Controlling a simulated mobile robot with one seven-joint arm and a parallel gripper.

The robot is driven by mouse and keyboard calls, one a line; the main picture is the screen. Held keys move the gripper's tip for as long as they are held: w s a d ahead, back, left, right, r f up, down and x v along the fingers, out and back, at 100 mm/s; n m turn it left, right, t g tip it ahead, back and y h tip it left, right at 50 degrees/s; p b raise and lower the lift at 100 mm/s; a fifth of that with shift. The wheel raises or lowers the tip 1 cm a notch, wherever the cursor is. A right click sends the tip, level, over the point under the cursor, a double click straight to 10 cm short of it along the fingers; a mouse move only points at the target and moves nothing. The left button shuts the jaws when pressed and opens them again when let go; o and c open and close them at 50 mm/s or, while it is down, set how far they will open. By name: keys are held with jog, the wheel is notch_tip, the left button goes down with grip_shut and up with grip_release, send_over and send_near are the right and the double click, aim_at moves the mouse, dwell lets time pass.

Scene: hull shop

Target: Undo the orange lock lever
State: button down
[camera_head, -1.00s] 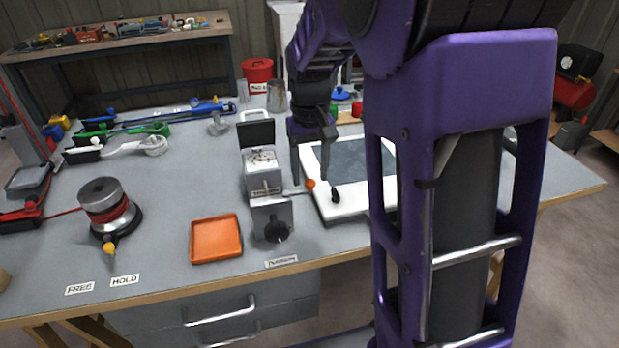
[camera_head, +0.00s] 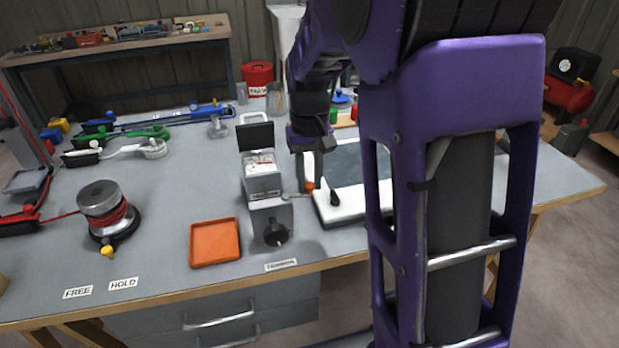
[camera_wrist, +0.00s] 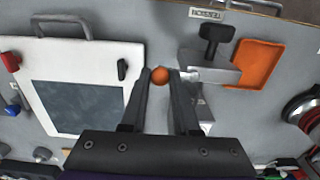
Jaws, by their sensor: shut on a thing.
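The orange lock lever (camera_head: 310,185) is a thin metal arm ending in an orange ball. It sticks out to the right from a grey block with a black knob (camera_head: 275,232) near the front of the bench. In the wrist view, the orange ball (camera_wrist: 160,75) sits between my fingertips. My gripper (camera_wrist: 160,77) is shut on this ball from above. In the head view, my gripper (camera_head: 311,178) partly hides the ball. The lever's pivot is hard to make out.
A white-framed board (camera_head: 340,208) with a black latch lies close to the right of the lever. A gauge box (camera_head: 262,180) stands behind the block. An orange tray (camera_head: 215,243) and a winch drum (camera_head: 104,205) are to the left. Bench space between them is clear.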

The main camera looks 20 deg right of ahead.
jog(key=shift+w+r+n+p, duration=0.1)
jog(key=shift+w+n+p, duration=0.5)
jog(key=shift+n, duration=0.6)
jog(key=shift+w+a+n+p, duration=0.25)
jog(key=shift+w+n+p, duration=0.3)
jog(key=shift+n, duration=0.9)
jog(key=shift+w+a+n+p, duration=0.3)
jog(key=shift+w+n+p, duration=0.2)
jog(key=shift+n, duration=0.9)
jog(key=shift+w+a+n+p, duration=0.25)
jog(key=shift+w+n+p, duration=0.3)
jog(key=shift+n, duration=0.9)
jog(key=shift+w, duration=0.1)
jog(key=c, duration=0.7)
grip_release()
notch_tip(320, 180, up, 17)
jog(key=shift+r+p, duration=0.15)
jog(key=shift+p, duration=1)
